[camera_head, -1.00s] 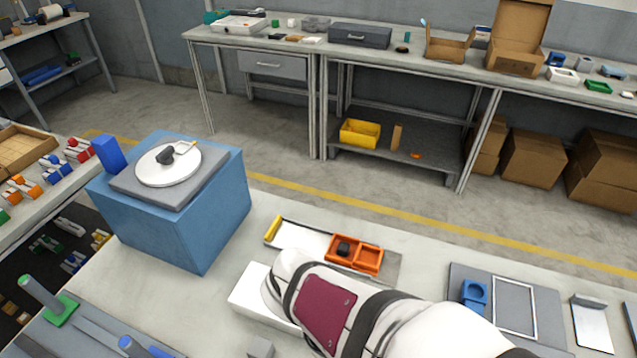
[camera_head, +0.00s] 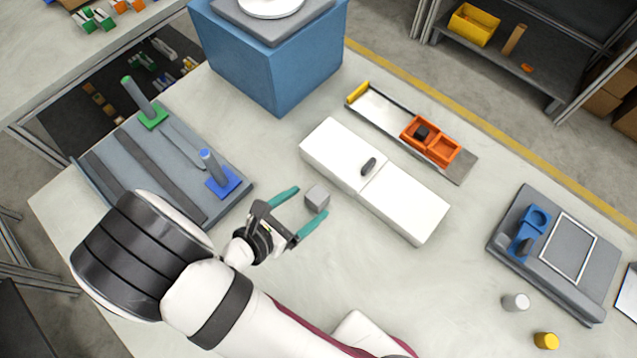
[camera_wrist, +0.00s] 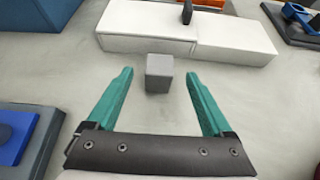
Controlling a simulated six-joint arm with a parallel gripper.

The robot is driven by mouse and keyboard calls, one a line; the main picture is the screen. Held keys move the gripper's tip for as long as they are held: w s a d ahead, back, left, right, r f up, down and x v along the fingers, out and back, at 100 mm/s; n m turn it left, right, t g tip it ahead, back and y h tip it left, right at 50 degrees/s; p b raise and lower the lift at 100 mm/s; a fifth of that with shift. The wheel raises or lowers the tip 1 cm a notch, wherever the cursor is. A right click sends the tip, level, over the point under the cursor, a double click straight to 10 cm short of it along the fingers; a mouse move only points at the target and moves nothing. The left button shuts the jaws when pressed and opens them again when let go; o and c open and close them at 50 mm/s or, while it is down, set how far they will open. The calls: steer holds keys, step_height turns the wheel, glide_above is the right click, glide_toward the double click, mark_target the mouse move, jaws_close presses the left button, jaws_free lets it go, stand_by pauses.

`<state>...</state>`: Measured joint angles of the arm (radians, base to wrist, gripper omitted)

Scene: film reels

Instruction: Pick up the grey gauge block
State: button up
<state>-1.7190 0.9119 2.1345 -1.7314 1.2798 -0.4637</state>
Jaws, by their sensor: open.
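The grey gauge block (camera_head: 317,198) is a small cube on the pale table, in front of the long white box. My gripper (camera_head: 308,212) has teal fingers, which are spread apart with nothing between them but the table. The block lies just beyond the fingertips. In the wrist view the grey gauge block (camera_wrist: 159,73) sits centred ahead, between the lines of the two fingers of my gripper (camera_wrist: 157,78). The fingers do not appear to touch it.
The white box (camera_head: 400,201) with a dark handle lies behind the block. A grey rack (camera_head: 107,175) with green and blue posts stands to the left. A blue cube (camera_head: 285,75) is at the back. An orange tray (camera_head: 442,148) sits behind the white box.

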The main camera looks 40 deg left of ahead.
mark_target(316, 196)
steer(key=x, duration=0.5)
steer(key=shift+r, duration=0.25)
jaws_close()
